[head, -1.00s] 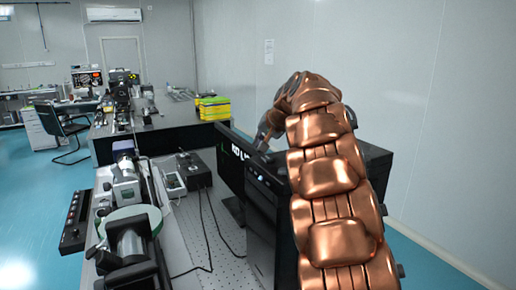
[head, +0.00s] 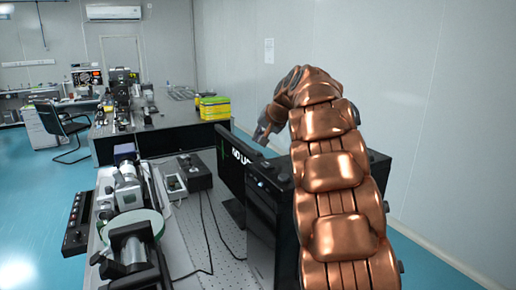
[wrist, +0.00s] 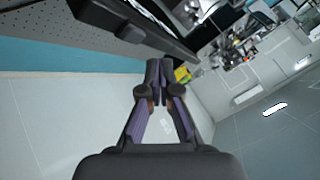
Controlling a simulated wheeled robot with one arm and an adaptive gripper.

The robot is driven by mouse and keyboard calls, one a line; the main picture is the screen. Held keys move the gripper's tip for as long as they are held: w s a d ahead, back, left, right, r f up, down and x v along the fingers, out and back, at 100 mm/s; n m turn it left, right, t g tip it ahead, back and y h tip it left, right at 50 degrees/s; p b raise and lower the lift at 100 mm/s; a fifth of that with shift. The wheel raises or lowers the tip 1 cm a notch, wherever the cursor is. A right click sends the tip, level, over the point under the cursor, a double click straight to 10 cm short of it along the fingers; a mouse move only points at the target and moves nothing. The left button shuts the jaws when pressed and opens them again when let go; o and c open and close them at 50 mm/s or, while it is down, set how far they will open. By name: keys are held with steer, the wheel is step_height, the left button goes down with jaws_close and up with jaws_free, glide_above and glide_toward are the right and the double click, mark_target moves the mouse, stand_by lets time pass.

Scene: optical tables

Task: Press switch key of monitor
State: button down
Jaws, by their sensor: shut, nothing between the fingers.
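The monitor (head: 231,165) stands on the optical table, seen at a steep angle, with bright lettering on its dark screen. My gripper (head: 258,137) is just beyond the monitor's upper right edge in the head view. In the wrist view my gripper (wrist: 157,75) is shut and empty, its fingertips together. A dark panel edge, probably the monitor (wrist: 125,20), lies above the fingertips there; I cannot tell whether they touch it. The switch key cannot be made out in either view.
A black box-shaped unit (head: 261,215) stands nearer than the monitor, partly behind my arm. Optical instruments (head: 130,195) and cables cover the left of the table (head: 220,262). Yellow boxes (head: 214,107) sit on the farther table. A pale wall is at the right.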

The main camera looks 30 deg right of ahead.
mark_target(259, 152)
steer(key=shift+r+p, duration=1.1)
steer(key=shift+r, duration=0.65)
steer(key=shift+d, duration=0.1)
